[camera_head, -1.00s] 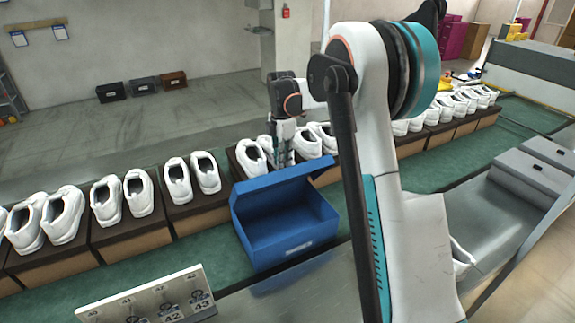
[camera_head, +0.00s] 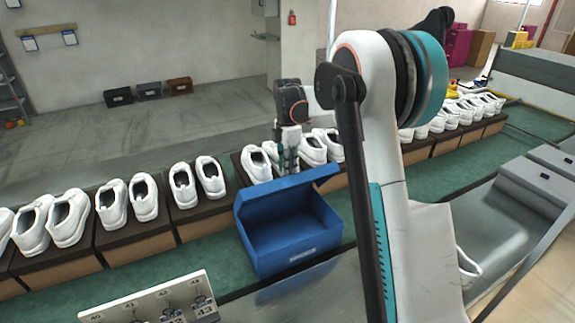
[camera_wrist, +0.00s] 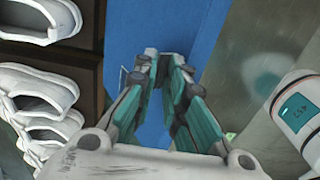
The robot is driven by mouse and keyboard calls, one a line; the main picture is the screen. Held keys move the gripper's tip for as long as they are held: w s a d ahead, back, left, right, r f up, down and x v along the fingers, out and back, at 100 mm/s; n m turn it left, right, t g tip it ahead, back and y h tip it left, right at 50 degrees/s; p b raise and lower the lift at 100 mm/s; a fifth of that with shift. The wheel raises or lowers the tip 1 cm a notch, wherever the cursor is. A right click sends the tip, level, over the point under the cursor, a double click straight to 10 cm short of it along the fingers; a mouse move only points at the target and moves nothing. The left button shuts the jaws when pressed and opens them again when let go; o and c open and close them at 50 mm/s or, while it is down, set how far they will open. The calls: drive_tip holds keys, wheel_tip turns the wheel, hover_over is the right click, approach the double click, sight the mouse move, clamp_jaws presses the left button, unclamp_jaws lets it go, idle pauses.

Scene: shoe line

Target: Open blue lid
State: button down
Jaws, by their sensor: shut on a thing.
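The blue box (camera_head: 288,252) stands on the green line with its inside facing me. Its blue lid (camera_head: 283,198) is raised and tilted up at the back, so the box is open. My gripper (camera_head: 288,168) is behind the lid, between it and the white shoes, pointing down; the lid hides part of the fingertips. In the wrist view the blue lid (camera_wrist: 160,22) runs beneath the fingers. My gripper (camera_wrist: 164,62) has its fingers close together there, shut at the blue lid. The exact contact is hard to see.
White shoes (camera_head: 143,197) stand in pairs on brown boxes (camera_head: 136,242) behind the line. A sign with numbers (camera_head: 158,300) stands at the front left. Grey boxes (camera_head: 535,185) are at the right. Green surface is clear left of the blue box.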

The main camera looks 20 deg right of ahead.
drive_tip(key=c, duration=1.8)
unclamp_jaws()
drive_tip(key=shift+r, duration=0.1)
wheel_tip(320, 180, up, 12)
drive_tip(key=shift+f, duration=0.1)
